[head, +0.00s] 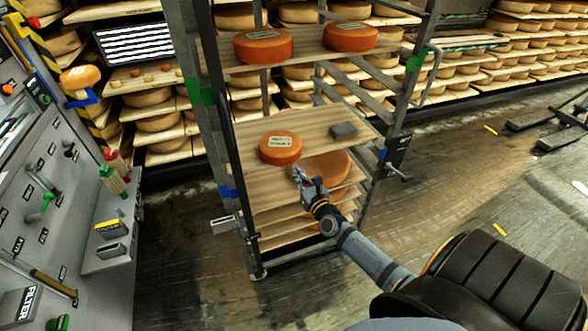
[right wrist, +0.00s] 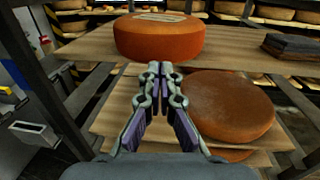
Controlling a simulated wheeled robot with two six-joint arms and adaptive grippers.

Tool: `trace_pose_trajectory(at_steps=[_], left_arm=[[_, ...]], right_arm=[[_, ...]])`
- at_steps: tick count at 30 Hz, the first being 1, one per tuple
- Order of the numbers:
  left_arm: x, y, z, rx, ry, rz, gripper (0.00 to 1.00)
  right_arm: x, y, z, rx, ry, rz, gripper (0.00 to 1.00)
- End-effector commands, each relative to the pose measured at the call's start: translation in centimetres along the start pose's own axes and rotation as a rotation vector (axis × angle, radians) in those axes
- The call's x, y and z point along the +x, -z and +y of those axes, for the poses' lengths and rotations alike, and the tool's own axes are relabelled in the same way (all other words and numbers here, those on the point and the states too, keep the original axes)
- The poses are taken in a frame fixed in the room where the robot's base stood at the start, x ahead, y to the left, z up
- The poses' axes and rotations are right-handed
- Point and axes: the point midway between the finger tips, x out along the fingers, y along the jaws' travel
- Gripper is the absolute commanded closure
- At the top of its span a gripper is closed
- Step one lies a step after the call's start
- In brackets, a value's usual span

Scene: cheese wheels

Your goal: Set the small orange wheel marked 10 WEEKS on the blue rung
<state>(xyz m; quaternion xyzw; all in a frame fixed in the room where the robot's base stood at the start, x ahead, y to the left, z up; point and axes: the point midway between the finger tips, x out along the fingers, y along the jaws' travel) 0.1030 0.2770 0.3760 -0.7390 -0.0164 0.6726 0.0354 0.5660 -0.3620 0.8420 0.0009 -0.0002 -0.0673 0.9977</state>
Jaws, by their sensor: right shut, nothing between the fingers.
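A small orange wheel (head: 280,149) with a pale label on top lies flat on the left part of a wooden shelf board (head: 310,129). The label is too small to read. The wheel also shows in the right wrist view (right wrist: 160,40), standing free on the board near its front edge. My right gripper (head: 297,171) is shut and empty, just in front of the board and below the wheel, apart from it. It points at the wheel in the right wrist view (right wrist: 160,68). My left gripper is out of view.
A dark grey block (head: 343,131) lies on the same board at the right. Two orange wheels (head: 263,46) (head: 350,37) sit on the board above, near green marks (head: 415,62). A larger brown wheel (right wrist: 229,106) lies on the board below. A tool panel (head: 50,180) stands left.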

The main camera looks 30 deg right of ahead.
Motion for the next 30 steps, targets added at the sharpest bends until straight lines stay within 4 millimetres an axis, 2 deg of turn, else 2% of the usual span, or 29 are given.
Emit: trace_pose_trajectory(at_steps=[3, 6, 19, 25, 30], left_arm=[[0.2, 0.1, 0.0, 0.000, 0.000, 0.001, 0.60], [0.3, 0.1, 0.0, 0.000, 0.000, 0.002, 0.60], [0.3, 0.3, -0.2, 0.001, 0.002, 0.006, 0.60], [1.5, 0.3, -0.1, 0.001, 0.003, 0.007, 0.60], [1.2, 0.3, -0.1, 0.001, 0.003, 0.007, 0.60]], right_arm=[[1.7, 0.0, 0.0, 0.000, 0.000, -0.001, 1.00], [2.5, 0.0, 0.0, -0.001, 0.000, 0.000, 1.00], [3.0, 0.1, 0.0, -0.001, 0.000, 0.001, 1.00], [5.0, 0.2, 0.0, -0.001, 0.000, -0.001, 1.00], [5.1, 0.1, 0.0, -0.002, -0.001, 0.001, 1.00]])
